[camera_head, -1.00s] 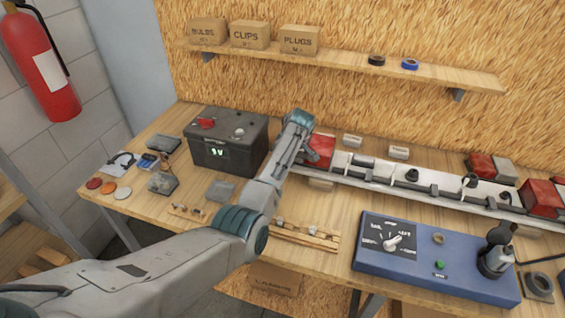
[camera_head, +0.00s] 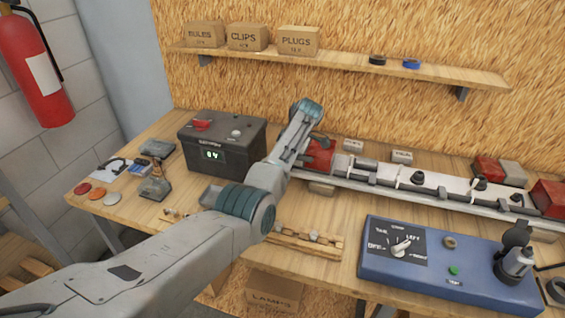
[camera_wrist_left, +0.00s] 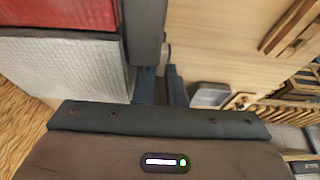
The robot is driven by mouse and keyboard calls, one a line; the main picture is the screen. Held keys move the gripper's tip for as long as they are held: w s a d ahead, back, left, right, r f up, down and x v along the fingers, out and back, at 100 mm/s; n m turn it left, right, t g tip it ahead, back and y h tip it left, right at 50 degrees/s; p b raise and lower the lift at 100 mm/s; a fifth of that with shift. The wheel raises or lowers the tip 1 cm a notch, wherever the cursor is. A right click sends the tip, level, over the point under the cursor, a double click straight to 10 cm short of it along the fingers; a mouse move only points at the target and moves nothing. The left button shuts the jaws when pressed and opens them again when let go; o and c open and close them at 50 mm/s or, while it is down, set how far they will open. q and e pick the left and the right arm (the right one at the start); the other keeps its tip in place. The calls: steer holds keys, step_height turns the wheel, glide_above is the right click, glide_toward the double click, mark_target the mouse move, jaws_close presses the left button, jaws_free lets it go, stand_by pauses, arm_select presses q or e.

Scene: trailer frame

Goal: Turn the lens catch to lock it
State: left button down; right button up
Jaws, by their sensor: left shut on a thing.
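The red lamp lens (camera_head: 318,157) sits at the left end of the light bar on the bench, partly hidden behind my left wrist. In the left wrist view the lens's red part (camera_wrist_left: 60,14) and its pale part (camera_wrist_left: 62,66) lie at the left, beside the fingers. My left gripper (camera_wrist_left: 161,88) points down just past the lens's edge. Its fingers are close together, shut on a small dark piece that appears to be the lens catch. The catch is mostly hidden between the fingers, so its angle cannot be told. My right gripper is not in view.
The light bar (camera_head: 400,187) runs right, with another red lens (camera_head: 548,197) at its far end. A black battery box (camera_head: 222,145) stands left of my arm. A blue test box (camera_head: 440,270) with a dial sits front right. A wooden rack (camera_head: 305,243) lies in front.

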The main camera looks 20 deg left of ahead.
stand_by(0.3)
arm_select(q)
steer(key=c, duration=1.5)
jaws_free()
steer(key=shift+s+r, duration=0.1)
